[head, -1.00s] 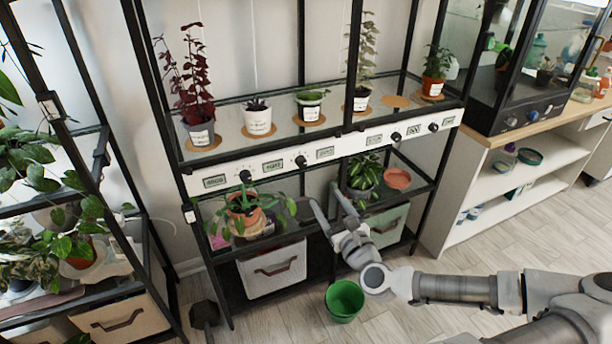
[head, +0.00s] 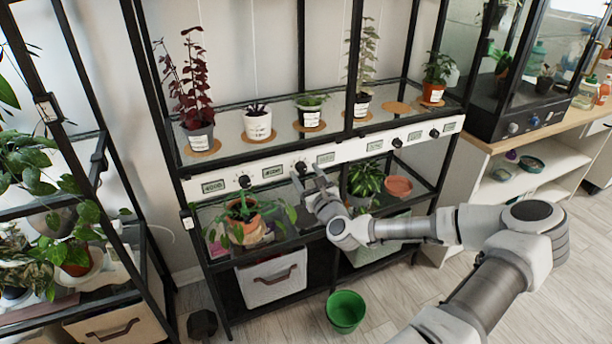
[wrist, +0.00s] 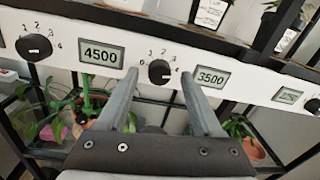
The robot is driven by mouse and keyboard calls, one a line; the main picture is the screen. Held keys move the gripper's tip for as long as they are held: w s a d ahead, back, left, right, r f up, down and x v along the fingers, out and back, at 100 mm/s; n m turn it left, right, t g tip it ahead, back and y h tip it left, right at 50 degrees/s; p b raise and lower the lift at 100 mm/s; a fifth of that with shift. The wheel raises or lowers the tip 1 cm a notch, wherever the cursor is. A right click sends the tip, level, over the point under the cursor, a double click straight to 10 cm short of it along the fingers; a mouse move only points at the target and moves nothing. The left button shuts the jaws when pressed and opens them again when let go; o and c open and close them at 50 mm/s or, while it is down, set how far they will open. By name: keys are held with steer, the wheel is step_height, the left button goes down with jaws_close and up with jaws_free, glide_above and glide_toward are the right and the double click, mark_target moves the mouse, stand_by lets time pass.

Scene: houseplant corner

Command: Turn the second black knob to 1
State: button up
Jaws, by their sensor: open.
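The second black knob (head: 300,167) is on the white panel of the middle rack. In the wrist view the second knob (wrist: 159,72) sits between the 4500 and 3500 displays, with dial numbers up to 4 around it. Its exact pointer setting is too small to read surely. My gripper (head: 307,173) is open at the panel, its fingers pointing at this knob. In the wrist view my gripper (wrist: 159,78) has one finger to each side of the knob, with gaps showing. Whether the fingertips reach around it I cannot tell.
The first knob (head: 244,181) is to the left, and other knobs (head: 397,142) are to the right. Potted plants stand on the shelf above. A terracotta-potted plant (head: 243,222) and a dark-potted plant (head: 365,180) are below the panel. A green bucket (head: 345,311) is on the floor.

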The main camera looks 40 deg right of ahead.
steer(key=shift+w, duration=0.1)
jaws_close()
stand_by(0.3)
steer(key=shift+n, duration=0.4)
steer(key=n, duration=0.5)
steer(key=shift+f, duration=0.1)
steer(key=n+b, duration=0.1)
steer(key=n, duration=0.8)
steer(key=n+b, duration=0.1)
steer(key=n, duration=0.2)
steer(key=shift+f+n+t+y, duration=0.1)
steer(key=shift+n+t+y, duration=0.3)
steer(key=n+b, duration=0.1)
steer(key=n, duration=0.5)
steer(key=shift+b, duration=0.35)
steer(key=shift+d, duration=0.1)
